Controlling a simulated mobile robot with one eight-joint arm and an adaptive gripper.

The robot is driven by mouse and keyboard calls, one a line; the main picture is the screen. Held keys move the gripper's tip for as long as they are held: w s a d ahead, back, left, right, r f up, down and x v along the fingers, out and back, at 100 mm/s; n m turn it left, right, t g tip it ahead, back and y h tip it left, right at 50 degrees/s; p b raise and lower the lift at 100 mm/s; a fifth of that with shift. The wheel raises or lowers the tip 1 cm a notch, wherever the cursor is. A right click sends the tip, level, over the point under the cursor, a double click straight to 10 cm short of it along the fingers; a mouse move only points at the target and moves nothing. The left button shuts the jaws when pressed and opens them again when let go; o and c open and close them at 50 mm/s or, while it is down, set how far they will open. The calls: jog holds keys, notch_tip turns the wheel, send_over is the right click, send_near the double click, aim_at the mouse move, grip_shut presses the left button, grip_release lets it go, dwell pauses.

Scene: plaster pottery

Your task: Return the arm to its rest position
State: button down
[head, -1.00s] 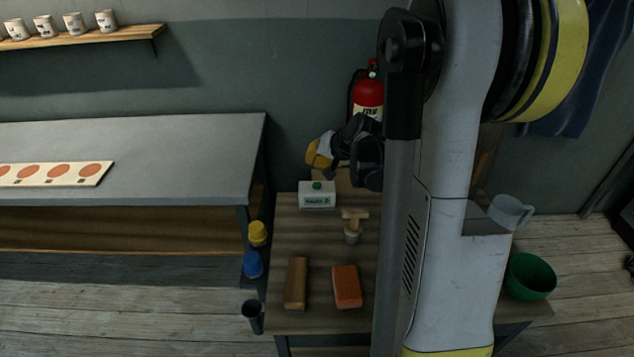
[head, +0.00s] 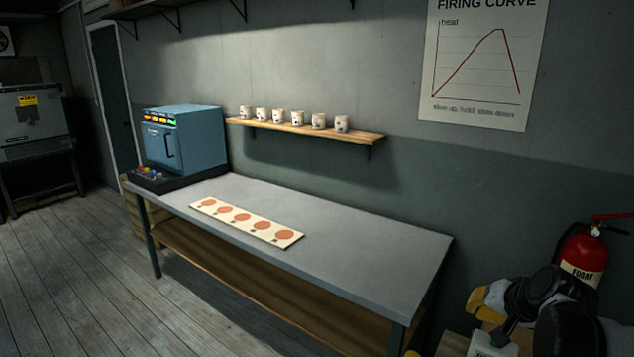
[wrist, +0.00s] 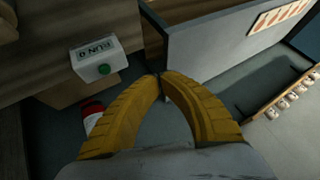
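My gripper (head: 474,302) shows at the lower right of the head view, with yellow fingers and a black body, in front of the wall near the fire extinguisher. In the wrist view its two ridged yellow fingers (wrist: 161,77) come together at the tips, with nothing visible between them. It looks shut and empty. A white box with a green button (wrist: 104,69) lies beyond the fingers at the left of the wrist view. The same box (head: 488,347) is partly cut off below my gripper in the head view.
A grey workbench (head: 340,222) holds a blue kiln (head: 185,140) and a card of orange discs (head: 245,222). A wall shelf (head: 300,130) carries several mugs. A red extinguisher (head: 583,256) hangs close behind my arm. Open floor (head: 70,270) lies at the left.

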jog(key=s+a+r+n, duration=0.1)
jog(key=s+a+n, duration=0.2)
jog(key=s+a, duration=0.6)
jog(key=s+a+r+n+g, duration=0.1)
jog(key=s+a+n, duration=0.3)
jog(key=s+a, duration=0.5)
jog(key=shift+v, duration=0.8)
jog(key=shift+w, duration=0.1)
